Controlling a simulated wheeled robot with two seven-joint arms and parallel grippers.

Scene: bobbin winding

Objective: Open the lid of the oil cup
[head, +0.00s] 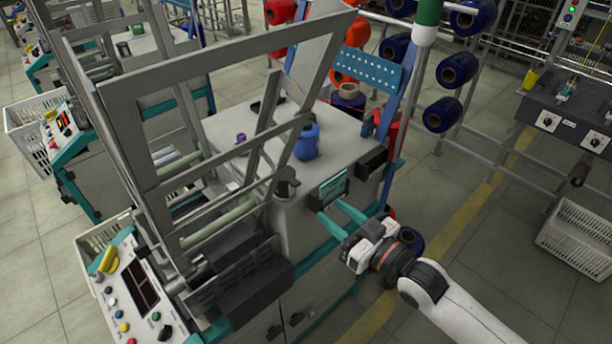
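A small dark cup with a black top (286,184), which looks like the oil cup, stands at the near corner of the grey machine top (240,122). Its top appears closed, but it is too small to be sure. My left gripper is not in view.
A blue bottle (307,142) stands on the machine top behind the cup. A large grey frame (222,65) rises at the left of the cup.

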